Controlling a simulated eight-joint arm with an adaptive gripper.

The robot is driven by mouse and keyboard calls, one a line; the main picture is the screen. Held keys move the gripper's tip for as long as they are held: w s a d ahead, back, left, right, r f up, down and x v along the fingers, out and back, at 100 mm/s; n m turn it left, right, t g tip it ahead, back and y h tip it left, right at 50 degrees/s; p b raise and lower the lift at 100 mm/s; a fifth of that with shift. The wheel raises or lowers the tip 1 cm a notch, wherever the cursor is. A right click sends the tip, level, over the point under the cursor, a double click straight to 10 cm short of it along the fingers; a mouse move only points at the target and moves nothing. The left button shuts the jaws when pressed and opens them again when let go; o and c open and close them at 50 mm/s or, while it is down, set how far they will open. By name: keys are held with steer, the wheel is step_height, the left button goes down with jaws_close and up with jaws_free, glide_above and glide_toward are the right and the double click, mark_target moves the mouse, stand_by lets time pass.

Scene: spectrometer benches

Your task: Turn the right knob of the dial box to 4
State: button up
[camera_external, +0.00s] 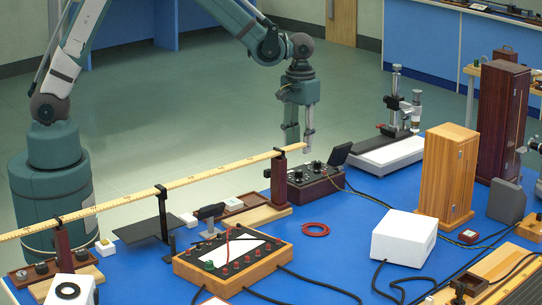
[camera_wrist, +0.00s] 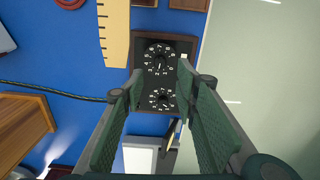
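The dial box (camera_external: 313,183) is a dark box with a black top, standing on the blue bench near its far edge. In the wrist view two black dials with white numbers show on it. The upper dial (camera_wrist: 160,58) corresponds to the left knob in the external view, and the lower dial (camera_wrist: 161,98) to the right knob. Their settings are too small to read surely. My gripper (camera_external: 300,142) is open, pointing down above the box and apart from it. In the wrist view its green fingers (camera_wrist: 161,76) stand either side of the dials, with nothing between them.
A long yellow ruler (camera_external: 170,186) on a dark post (camera_external: 279,179) ends just left of the box. A black flap (camera_external: 340,153) and a microscope's white base (camera_external: 386,155) stand to its right. A green cable passes beside it. A red ring (camera_external: 315,229) lies in front.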

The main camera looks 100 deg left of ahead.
mark_target(299, 170)
steer(key=shift+f, duration=0.2)
steer(key=shift+f, duration=0.1)
steer(key=shift+f, duration=3.8)
steer(key=c, duration=0.9)
